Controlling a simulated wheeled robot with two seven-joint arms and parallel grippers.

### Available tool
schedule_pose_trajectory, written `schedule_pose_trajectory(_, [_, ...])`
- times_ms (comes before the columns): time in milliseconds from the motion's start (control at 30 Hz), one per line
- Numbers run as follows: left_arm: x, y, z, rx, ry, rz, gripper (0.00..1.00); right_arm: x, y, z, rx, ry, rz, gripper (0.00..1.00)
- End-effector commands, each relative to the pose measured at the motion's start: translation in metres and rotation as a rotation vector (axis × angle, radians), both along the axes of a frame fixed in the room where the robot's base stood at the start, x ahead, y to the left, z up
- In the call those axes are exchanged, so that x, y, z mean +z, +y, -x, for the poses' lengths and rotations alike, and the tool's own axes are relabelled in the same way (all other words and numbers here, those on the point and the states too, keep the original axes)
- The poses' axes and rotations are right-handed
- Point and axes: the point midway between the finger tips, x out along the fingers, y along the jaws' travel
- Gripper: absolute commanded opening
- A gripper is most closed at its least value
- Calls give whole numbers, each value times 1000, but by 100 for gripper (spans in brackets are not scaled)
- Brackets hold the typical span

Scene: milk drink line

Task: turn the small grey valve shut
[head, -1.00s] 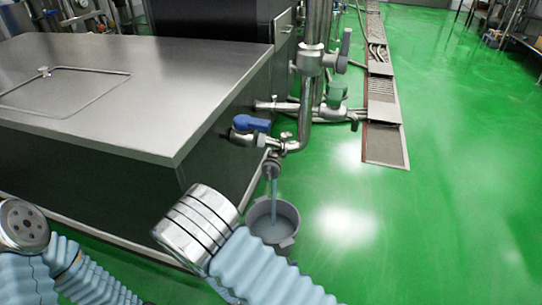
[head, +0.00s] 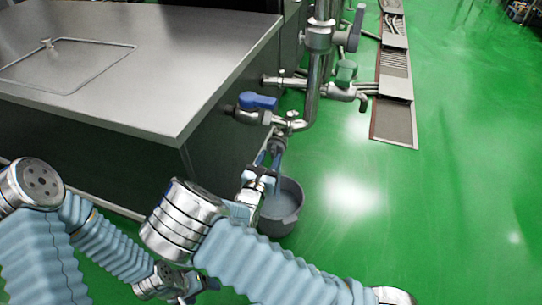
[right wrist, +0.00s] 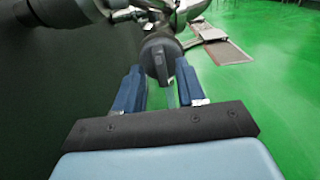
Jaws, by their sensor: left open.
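The small grey valve (head: 278,145) is at the low end of the steel pipework, partly hidden by my right gripper in the head view. In the right wrist view its dark grey handle (right wrist: 160,62) stands upright between the fingertips. A thin bluish stream (right wrist: 171,97) runs below it. My right gripper (head: 268,163) is open, with one blue finger on each side of the handle; gaps show between fingers and handle. It also shows in the right wrist view (right wrist: 159,82). My left gripper (head: 192,288) is open and empty, low in the head view, away from the valve.
A grey bucket (head: 291,207) with liquid stands on the green floor under the valve. A blue-handled valve (head: 258,101), a green-handled valve (head: 346,72) and a large grey lever (head: 355,28) are on pipes above. A steel cabinet (head: 150,65) stands left.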

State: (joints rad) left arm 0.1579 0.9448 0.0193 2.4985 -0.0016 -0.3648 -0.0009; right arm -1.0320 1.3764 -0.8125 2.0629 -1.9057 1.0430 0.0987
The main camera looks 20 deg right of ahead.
Motion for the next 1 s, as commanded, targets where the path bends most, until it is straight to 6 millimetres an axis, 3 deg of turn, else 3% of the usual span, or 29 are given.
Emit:
schedule_pose_trajectory(167, [0,0,0,0,0,0,80,0,-8,-12,0,1,0,39])
schedule_pose_trajectory(433, [0,0,0,0,0,0,80,0,-9,-13,0,1,0,39])
schedule_pose_trajectory(467, [0,0,0,0,0,0,80,0,-9,-13,0,1,0,38])
schedule_pose_trajectory(700, [0,0,0,0,0,0,80,0,-9,-13,0,2,0,1])
schedule_pose_trajectory(1000, [0,0,0,0,0,0,80,-1,-9,-13,0,-3,-9,0])
